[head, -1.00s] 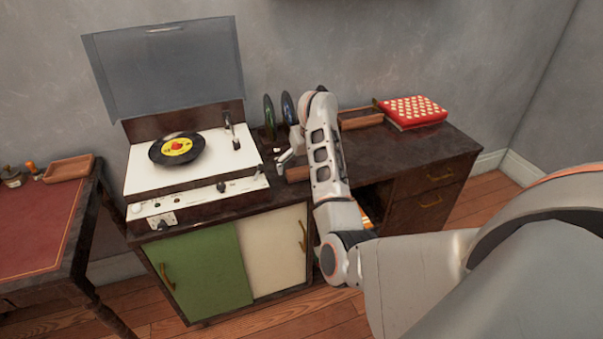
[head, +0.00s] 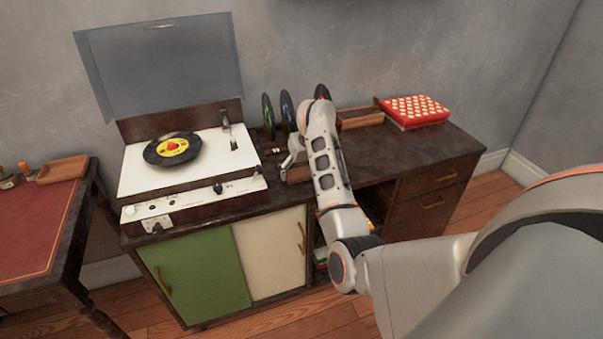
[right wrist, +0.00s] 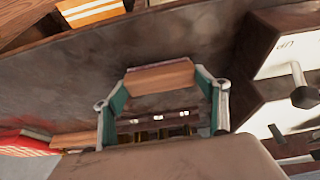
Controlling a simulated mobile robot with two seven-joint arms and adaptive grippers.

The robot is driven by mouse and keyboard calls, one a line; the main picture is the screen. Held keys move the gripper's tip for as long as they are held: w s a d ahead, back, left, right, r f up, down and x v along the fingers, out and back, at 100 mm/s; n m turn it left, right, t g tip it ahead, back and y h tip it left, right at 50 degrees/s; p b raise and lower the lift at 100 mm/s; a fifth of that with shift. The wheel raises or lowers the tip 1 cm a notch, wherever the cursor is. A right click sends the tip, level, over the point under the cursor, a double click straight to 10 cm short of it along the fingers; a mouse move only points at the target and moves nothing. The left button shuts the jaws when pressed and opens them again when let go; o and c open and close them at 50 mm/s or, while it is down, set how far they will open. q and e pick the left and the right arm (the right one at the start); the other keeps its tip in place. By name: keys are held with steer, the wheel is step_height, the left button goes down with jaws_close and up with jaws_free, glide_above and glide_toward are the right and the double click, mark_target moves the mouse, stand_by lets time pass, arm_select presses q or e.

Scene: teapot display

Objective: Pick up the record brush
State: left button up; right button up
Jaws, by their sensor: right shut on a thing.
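The record brush is a small reddish-brown wooden block. In the right wrist view the record brush (right wrist: 160,78) sits between the two teal-padded fingers of my right gripper (right wrist: 162,84), which is shut on it. In the head view the brush (head: 297,174) shows partly, beside the wrist and just right of the record player. My right gripper (head: 290,163) is there largely hidden by its own arm. I cannot tell whether the brush touches the cabinet top. My left gripper is not in view.
The record player (head: 190,158) with its lid raised stands at left. Upright records (head: 287,112) stand behind the gripper. A wooden tray (head: 360,117) and a red dotted box (head: 414,110) are at the back right. The cabinet top (head: 400,147) at right is clear.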

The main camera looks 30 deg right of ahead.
mark_target(302, 171)
step_height(302, 171, up, 10)
steer(key=p, duration=0.1)
stand_by(0.4)
steer(key=shift+o, duration=0.6)
